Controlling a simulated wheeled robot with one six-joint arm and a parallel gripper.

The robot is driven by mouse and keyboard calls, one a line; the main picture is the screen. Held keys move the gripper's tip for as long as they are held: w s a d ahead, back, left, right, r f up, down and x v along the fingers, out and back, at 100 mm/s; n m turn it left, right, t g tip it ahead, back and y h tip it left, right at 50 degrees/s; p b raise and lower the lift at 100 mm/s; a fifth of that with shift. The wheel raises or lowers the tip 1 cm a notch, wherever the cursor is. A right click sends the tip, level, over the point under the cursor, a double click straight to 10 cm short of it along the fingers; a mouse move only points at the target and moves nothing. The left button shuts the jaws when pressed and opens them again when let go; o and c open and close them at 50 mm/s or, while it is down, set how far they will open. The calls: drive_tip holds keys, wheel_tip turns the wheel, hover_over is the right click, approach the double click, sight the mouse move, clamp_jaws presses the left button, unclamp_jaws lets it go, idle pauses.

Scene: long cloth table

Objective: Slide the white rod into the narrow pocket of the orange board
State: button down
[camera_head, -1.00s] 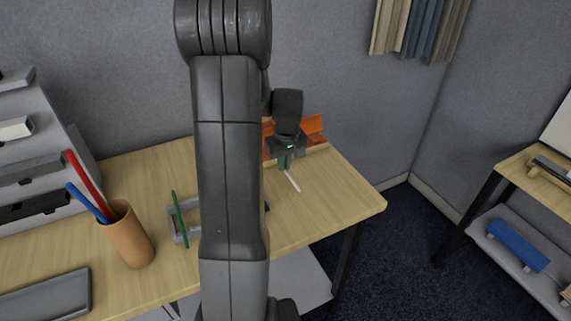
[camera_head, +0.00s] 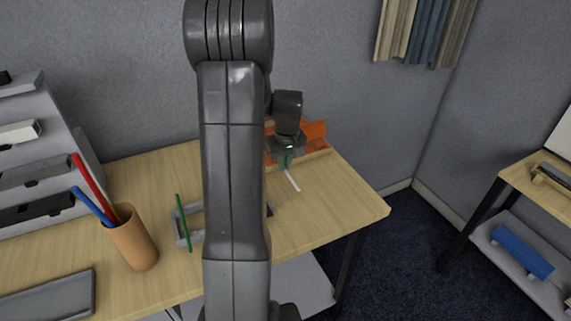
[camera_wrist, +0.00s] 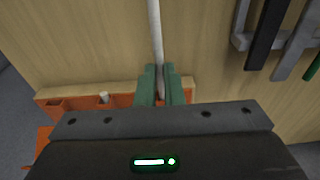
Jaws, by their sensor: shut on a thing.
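The white rod (camera_head: 292,181) is held by my gripper (camera_head: 285,163) near one end. Its free length points toward the front right of the table in the head view. In the wrist view the rod (camera_wrist: 156,38) runs from between the green fingertips (camera_wrist: 159,85) to the top edge. The orange board (camera_head: 316,132) is at the back of the table, partly behind my gripper. In the wrist view the board (camera_wrist: 75,98) lies left of and partly beneath the gripper, with pocket openings along its edge. A short white piece (camera_wrist: 104,97) shows in one opening. The narrow pocket cannot be made out.
A grey frame (camera_head: 182,226) with a green stick (camera_head: 183,222) is partly hidden by my arm. A tan cup (camera_head: 132,240) holds red and blue sticks. A grey tray (camera_head: 52,298) lies front left. The table's right end (camera_head: 345,202) is clear.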

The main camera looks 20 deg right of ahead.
sight(293, 181)
drive_tip(key=shift+w+a+p, duration=0.15)
drive_tip(key=shift+w, duration=0.7)
drive_tip(key=shift+w+a+p, duration=0.1)
drive_tip(key=shift+w+p, duration=0.05)
drive_tip(key=shift+w, duration=0.65)
drive_tip(key=shift+s, duration=0.15)
drive_tip(key=shift+s+d+b, duration=0.25)
drive_tip(key=shift+s+b, duration=0.1)
drive_tip(key=shift+s, duration=1.15)
drive_tip(key=shift+s+d+b, duration=0.2)
drive_tip(key=shift+s+b, duration=0.15)
drive_tip(key=shift+s, duration=1.2)
drive_tip(key=shift+s+d+b, duration=0.25)
drive_tip(key=shift+s+b, duration=0.1)
drive_tip(key=shift+s, duration=1.15)
drive_tip(key=shift+w+a+p, duration=0.2)
drive_tip(key=shift+w+a, duration=0.05)
drive_tip(key=shift+w, duration=1.2)
drive_tip(key=shift+w+a+p, duration=0.2)
drive_tip(key=shift+w, duration=1.2)
